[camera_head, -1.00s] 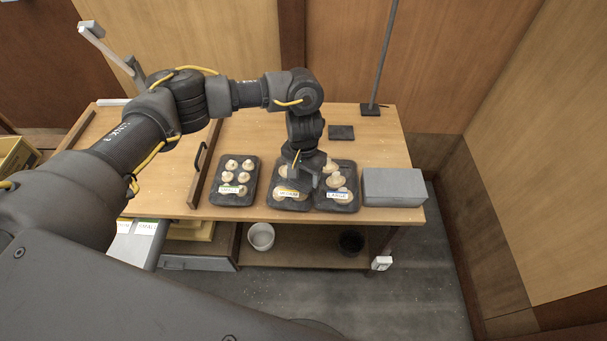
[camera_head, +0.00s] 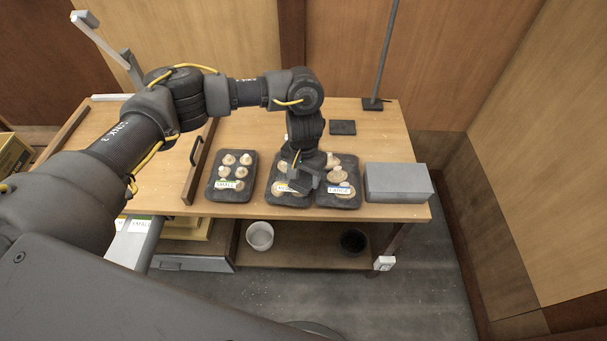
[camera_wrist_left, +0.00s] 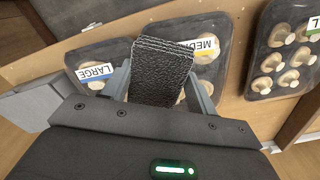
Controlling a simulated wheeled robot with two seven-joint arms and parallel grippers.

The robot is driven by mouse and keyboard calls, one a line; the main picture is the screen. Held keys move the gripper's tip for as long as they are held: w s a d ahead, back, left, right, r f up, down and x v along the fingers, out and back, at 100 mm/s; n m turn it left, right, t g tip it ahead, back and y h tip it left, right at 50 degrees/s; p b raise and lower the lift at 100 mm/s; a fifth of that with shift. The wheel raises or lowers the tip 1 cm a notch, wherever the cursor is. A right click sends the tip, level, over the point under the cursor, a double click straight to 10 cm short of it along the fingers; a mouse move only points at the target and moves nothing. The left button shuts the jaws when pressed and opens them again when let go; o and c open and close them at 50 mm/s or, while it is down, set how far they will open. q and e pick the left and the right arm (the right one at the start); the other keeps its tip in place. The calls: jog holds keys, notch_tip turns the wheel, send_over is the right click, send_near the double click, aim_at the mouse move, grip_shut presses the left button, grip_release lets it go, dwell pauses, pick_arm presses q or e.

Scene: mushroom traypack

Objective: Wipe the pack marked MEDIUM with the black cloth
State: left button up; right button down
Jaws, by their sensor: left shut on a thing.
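The pack marked MEDIUM (camera_head: 273,187) is the middle of the dark trays on the table, with mushrooms inside. Its label (camera_wrist_left: 205,45) shows partly in the left wrist view. My left gripper (camera_head: 300,185) is over this pack, pointing down. In the left wrist view it is shut on the black cloth (camera_wrist_left: 160,70), a ribbed dark piece between the fingers. The cloth lies over part of the pack and covers the end of the label; I cannot tell whether it touches. The cloth is hard to make out in the head view. My right gripper is not in view.
The pack marked LARGE (camera_head: 352,203) is close on the right, the pack marked SMALL (camera_head: 211,184) on the left. A grey box (camera_head: 398,183) stands at the right edge. A dark square pad (camera_head: 342,128) and a pole (camera_head: 382,60) are behind. A wooden bar (camera_head: 196,170) lies left of the packs.

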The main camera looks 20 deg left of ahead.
aim_at(281, 184)
pick_arm(q)
jog(key=shift+f+b, duration=0.3)
jog(key=shift+f, duration=0.7)
jog(key=shift+s+a+r+p, duration=0.15)
jog(key=shift+a+p, duration=0.45)
jog(key=shift+p, duration=0.05)
jog(key=shift+s+a+r+p, duration=0.1)
jog(key=shift+a+p, duration=0.45)
jog(key=shift+p, duration=0.05)
jog(key=shift+a, duration=0.25)
jog(key=shift+a+f, duration=0.15)
jog(key=shift+s+a+p, duration=0.2)
jog(key=shift+a+p, duration=0.7)
jog(key=shift+p, duration=0.05)
jog(key=shift+s+a+f+p, duration=0.15)
jog(key=shift+a+p, duration=0.15)
jog(key=shift+a, duration=0.35)
jog(key=shift+a, duration=0.1)
